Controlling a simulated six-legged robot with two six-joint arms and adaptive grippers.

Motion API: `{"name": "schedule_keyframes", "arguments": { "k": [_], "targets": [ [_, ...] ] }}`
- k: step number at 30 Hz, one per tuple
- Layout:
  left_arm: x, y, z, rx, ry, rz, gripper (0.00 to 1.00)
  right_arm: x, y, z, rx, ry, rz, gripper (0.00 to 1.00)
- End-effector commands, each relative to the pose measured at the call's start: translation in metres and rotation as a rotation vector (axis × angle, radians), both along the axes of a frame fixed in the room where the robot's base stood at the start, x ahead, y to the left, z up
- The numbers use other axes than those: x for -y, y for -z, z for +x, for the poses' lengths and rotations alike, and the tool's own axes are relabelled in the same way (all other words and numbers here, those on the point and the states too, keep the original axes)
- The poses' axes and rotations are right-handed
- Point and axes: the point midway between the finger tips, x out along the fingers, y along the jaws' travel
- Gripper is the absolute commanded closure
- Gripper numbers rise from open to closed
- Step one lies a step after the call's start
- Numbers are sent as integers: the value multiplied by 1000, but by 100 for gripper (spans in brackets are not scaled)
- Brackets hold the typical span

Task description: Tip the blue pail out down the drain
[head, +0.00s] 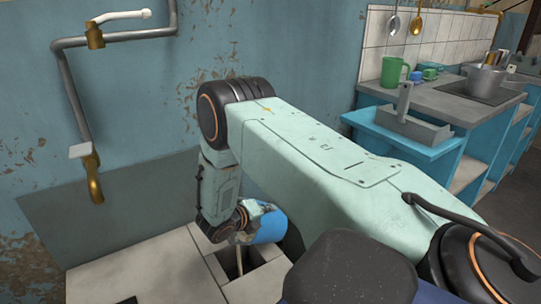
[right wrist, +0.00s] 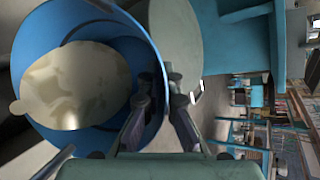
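The blue pail (head: 271,227) is partly hidden behind my right arm in the head view. It hangs tilted beside the drain (head: 232,262), a dark square opening in the pale tiled floor. A thin pale streak shows over the opening, which looks like liquid. My right gripper (head: 243,222) is at the pail, its fingertips mostly hidden there. In the right wrist view, the gripper (right wrist: 165,100) is shut on the rim of the pail (right wrist: 150,60). Cream-coloured liquid (right wrist: 75,85) lies inside and reaches toward the far-left rim. My left gripper is not in view.
A wall pipe with brass taps (head: 92,180) is at the left. A blue counter (head: 400,140) with a grey tray-like tool stands at the right. Behind it, a worktop (head: 430,98) holds a green mug (head: 393,72) and a pot (head: 485,80). The tiles (head: 140,280) left of the drain are clear.

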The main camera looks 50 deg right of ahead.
Motion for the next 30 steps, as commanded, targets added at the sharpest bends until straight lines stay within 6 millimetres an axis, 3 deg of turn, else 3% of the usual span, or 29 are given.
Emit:
{"name": "schedule_keyframes", "arguments": {
  "k": [21,30],
  "targets": [
    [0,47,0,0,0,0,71,-34,6,15,-143,-2,-327,100],
    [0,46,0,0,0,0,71,-50,10,23,-209,-1,-469,100]
  ]
}}
